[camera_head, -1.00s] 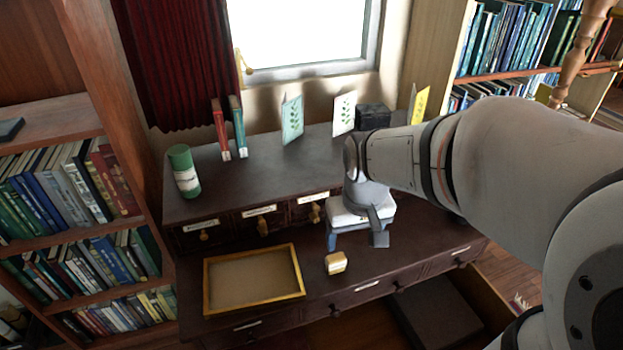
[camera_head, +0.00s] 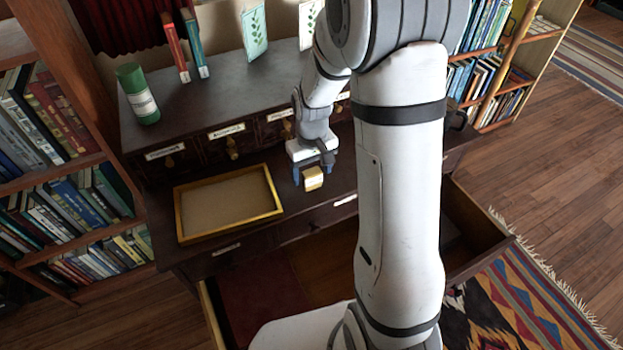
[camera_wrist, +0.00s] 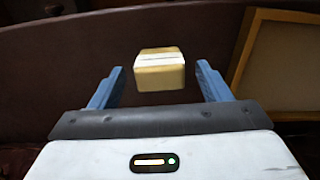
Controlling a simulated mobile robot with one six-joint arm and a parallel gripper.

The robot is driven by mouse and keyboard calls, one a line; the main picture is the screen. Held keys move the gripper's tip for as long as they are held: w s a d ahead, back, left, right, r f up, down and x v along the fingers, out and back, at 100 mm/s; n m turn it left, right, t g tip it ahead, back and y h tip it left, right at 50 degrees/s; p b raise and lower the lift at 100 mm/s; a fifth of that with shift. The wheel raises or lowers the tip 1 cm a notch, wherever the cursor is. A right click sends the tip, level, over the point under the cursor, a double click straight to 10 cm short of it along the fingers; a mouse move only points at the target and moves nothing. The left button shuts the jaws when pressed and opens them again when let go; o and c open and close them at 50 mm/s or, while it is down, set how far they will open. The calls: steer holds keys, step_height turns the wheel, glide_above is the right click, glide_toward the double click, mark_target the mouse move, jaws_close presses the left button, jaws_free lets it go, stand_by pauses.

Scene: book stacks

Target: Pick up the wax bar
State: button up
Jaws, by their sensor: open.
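The wax bar (camera_head: 313,179) is a small yellowish block with a pale band. It sits on the dark desk top, right of the wooden tray. In the wrist view the wax bar (camera_wrist: 160,70) lies ahead of my gripper (camera_wrist: 158,88), roughly centred between the two blue fingers. My gripper (camera_head: 314,172) is open and low at the desk, just behind the bar in the head view. I cannot tell how far the fingertips reach along its sides. No contact is visible.
The yellow-framed tray (camera_head: 192,236) lies left of the bar and also shows in the wrist view (camera_wrist: 243,50). A green cylinder (camera_head: 138,95), red and teal books, and cards stand on the raised shelf behind. A drawer (camera_head: 208,312) below is pulled open.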

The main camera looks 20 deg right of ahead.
mark_target(312, 172)
steer(key=shift+f, duration=1.55)
steer(key=shift+c, duration=0.3)
steer(key=c, duration=1.1)
step_height(312, 172, up, 10)
steer(key=shift+r+p, duration=0.1)
steer(key=shift+p, duration=0.45)
steer(key=shift+w+f+p, duration=0.3)
steer(key=shift+w+p, duration=0.05)
steer(key=shift+p, duration=0.35)
steer(key=w+f+p, duration=0.1)
steer(key=f, duration=0.1)
steer(key=w+f+m+p, duration=0.1)
steer(key=f+p, duration=0.1)
steer(key=f+m+p, duration=0.1)
steer(key=f+p, duration=0.1)
steer(key=shift+w, duration=0.4)
steer(key=shift+w+f+p, duration=0.1)
steer(key=shift+f+p, duration=0.3)
steer(key=shift+f, duration=0.25)
